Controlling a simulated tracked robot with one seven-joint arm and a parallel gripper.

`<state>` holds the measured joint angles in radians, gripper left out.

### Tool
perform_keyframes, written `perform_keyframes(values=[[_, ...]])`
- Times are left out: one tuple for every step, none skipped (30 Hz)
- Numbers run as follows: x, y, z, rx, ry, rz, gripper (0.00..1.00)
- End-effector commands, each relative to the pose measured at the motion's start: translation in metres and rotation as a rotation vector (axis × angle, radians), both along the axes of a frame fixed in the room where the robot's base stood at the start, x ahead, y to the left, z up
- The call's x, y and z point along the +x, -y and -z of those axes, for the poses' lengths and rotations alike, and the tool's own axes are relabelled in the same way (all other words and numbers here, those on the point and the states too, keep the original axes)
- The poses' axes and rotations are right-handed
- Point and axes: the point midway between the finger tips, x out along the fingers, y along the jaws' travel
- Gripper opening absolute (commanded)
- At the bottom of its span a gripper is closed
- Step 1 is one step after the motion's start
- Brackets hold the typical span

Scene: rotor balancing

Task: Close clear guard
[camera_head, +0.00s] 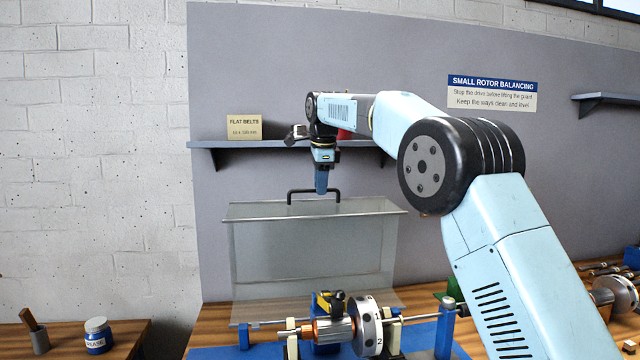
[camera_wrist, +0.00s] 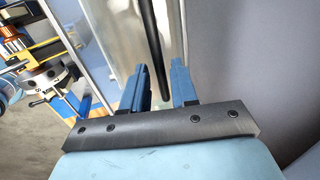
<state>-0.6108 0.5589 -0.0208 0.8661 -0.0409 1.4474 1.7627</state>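The clear guard (camera_head: 315,250) stands raised behind the rotor, its transparent panel upright or nearly so. A black handle (camera_head: 297,191) sits on its top edge. My gripper (camera_head: 321,188) points down at the middle of that handle. In the wrist view the two blue fingers of my gripper (camera_wrist: 162,80) are apart, and the dark handle bar (camera_wrist: 149,35) lines up with the gap between them. I see no clear contact, and cannot tell how deep the bar sits. The rotor (camera_head: 366,325) with its copper winding rests on the blue balancing stand (camera_head: 445,330) below.
A shelf (camera_head: 270,145) with a flat belts box (camera_head: 244,127) runs along the grey wall panel behind my gripper. A grease jar (camera_head: 97,336) stands on the left bench. Other parts lie on the bench at right, beyond my arm.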

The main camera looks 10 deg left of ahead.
Motion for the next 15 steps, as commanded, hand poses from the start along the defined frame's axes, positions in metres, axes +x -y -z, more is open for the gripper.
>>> perform_keyframes(values=[[0.0, -0.0001, 0.0, 0.0, 0.0, 0.0, 0.23], [0.0, -0.0001, 0.0, 0.0, 0.0, 0.0, 0.2], [-0.0001, -0.0002, 0.0, 0.0, 0.0, 0.0, 0.16], [0.0, -0.0001, -0.0001, 0.0, 0.0, 0.0, 0.13], [0.0, -0.0002, 0.0, 0.0, 0.0, 0.0, 0.1], [0.0, -0.0002, 0.0, 0.0, 0.0, 0.0, 0.07], [0.0, -0.0002, 0.0, 0.0, 0.0, 0.0, 0.04], [0.0, -0.0003, 0.0, 0.0, 0.0, 0.0, 0.01], [0.0, -0.0003, 0.0, 0.0, 0.0, 0.0, 0.0], [0.0, -0.0003, 0.0, 0.0, 0.0, 0.0, 0.0], [0.0, -0.0003, 0.0, 0.0, 0.0, 0.0, 0.0], [-0.0002, -0.0004, 0.0, 0.0, 0.0, 0.0, 0.0], [-0.0002, -0.0004, -0.0001, 0.0, 0.0, 0.0, 0.0], [-0.0002, -0.0004, 0.0, 0.0, 0.0, 0.0, 0.0], [-0.0002, -0.0004, 0.0, 0.0, -0.001, 0.0, 0.0]])
